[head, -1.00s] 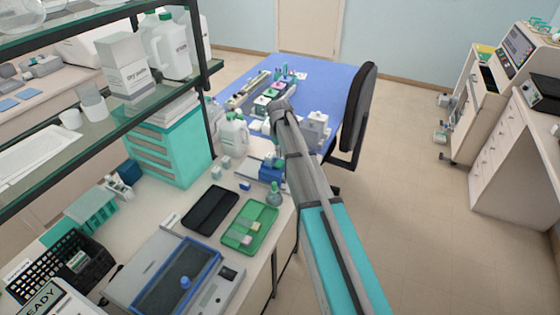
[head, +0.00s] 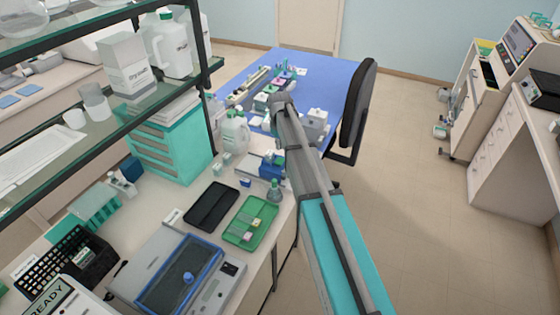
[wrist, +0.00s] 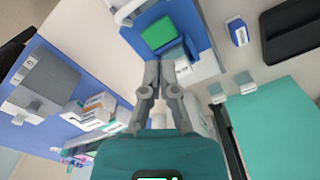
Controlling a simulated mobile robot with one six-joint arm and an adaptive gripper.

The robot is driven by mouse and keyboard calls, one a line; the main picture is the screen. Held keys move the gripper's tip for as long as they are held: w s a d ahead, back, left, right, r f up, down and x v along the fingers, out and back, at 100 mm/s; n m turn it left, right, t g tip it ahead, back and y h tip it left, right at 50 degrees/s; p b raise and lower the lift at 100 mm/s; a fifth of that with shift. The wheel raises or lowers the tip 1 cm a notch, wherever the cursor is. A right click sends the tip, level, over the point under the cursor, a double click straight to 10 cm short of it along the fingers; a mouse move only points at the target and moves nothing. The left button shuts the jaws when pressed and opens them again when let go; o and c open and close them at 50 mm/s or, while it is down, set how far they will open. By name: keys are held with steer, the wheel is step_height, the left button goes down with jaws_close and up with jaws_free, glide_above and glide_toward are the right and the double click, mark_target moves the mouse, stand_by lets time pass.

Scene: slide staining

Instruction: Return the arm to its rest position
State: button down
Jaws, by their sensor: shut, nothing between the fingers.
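My arm (head: 325,210) reaches forward from the lower right of the head view, over the right edge of the white bench. Its far end is near the blue table. In the head view I cannot make out the fingers. In the wrist view, my gripper (wrist: 161,68) is shut and empty. Its fingertips point towards a blue device with a green square (wrist: 158,32), and I cannot tell how far apart they are.
A green tray (head: 238,239) and a black tray (head: 208,213) lie on the bench. A dropper bottle (head: 274,191) stands close left of my arm. A black chair (head: 357,115) is beside the blue table (head: 315,68). The floor (head: 410,190) to the right is clear.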

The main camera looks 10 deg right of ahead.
stand_by(0.3)
steer(key=s+f+m+b, duration=0.2)
steer(key=s+m, duration=0.2)
steer(key=s, duration=2.5)
steer(key=shift+d+f+m, duration=0.2)
steer(key=shift+m, duration=0.2)
